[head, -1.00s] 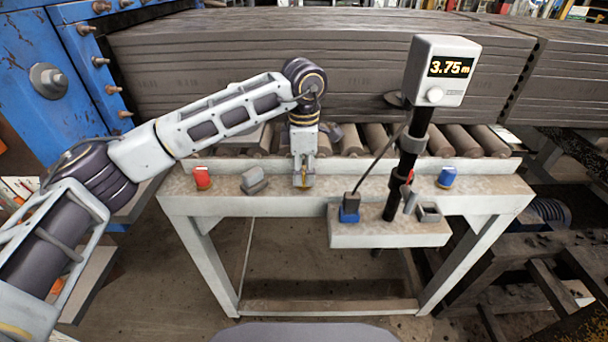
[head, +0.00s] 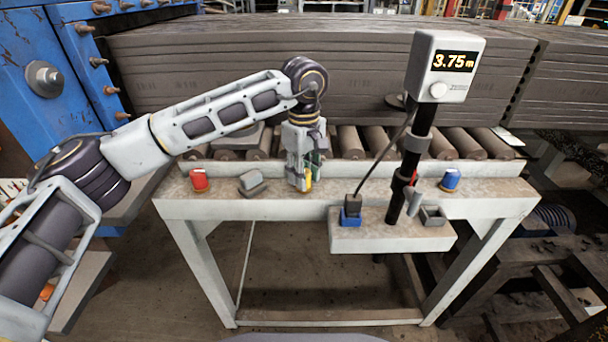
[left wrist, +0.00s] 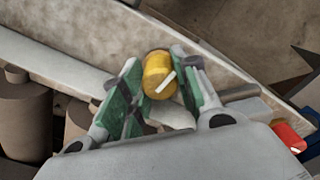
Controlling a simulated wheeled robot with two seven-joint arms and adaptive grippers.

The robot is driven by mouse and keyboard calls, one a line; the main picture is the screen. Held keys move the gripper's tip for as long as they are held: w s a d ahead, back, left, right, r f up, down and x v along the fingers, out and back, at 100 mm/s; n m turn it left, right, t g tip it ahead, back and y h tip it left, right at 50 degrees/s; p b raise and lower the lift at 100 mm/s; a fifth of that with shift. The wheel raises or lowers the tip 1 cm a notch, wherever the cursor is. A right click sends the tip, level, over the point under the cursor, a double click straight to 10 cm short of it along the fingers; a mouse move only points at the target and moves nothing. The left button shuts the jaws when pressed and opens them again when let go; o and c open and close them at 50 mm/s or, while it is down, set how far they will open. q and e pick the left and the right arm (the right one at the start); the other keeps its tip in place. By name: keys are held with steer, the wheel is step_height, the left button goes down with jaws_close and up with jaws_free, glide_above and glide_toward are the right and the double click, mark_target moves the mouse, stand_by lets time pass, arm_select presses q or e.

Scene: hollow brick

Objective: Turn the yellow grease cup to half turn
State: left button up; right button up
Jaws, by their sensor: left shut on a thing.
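The yellow grease cup (left wrist: 158,72) stands on the front beam of the roller conveyor. It has a white pointer line on its top, which slants in the left wrist view. In the head view only a small part of the yellow cup (head: 308,184) shows behind the fingers. My left gripper (left wrist: 156,85) points down and is shut on the yellow cup, with a green-padded finger on each side. In the head view the left gripper (head: 303,182) hides most of the cup. My right gripper is in neither view.
On the beam stand a red cup (head: 200,180), a grey block (head: 252,183) and a blue cup (head: 450,179). A post with a display (head: 444,66) reading 3.75 m rises right of my gripper. Its shelf (head: 385,240) holds a blue-based piece (head: 350,216) and a grey box (head: 433,215).

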arm_select(q)
steer(key=m, duration=0.3)
steer(key=shift+m, duration=1.1)
steer(key=m, duration=0.3)
steer(key=shift+w+m+b, duration=0.1)
steer(key=shift+m+b, duration=0.2)
steer(key=shift+m, duration=3.2)
steer(key=shift+r+m, duration=0.1)
steer(key=shift+m, duration=0.2)
steer(key=o, duration=1)
steer(key=shift+c, duration=0.2)
steer(key=shift+o, duration=0.4)
steer(key=shift+r, duration=0.35)
step_height(320, 180, up, 11)
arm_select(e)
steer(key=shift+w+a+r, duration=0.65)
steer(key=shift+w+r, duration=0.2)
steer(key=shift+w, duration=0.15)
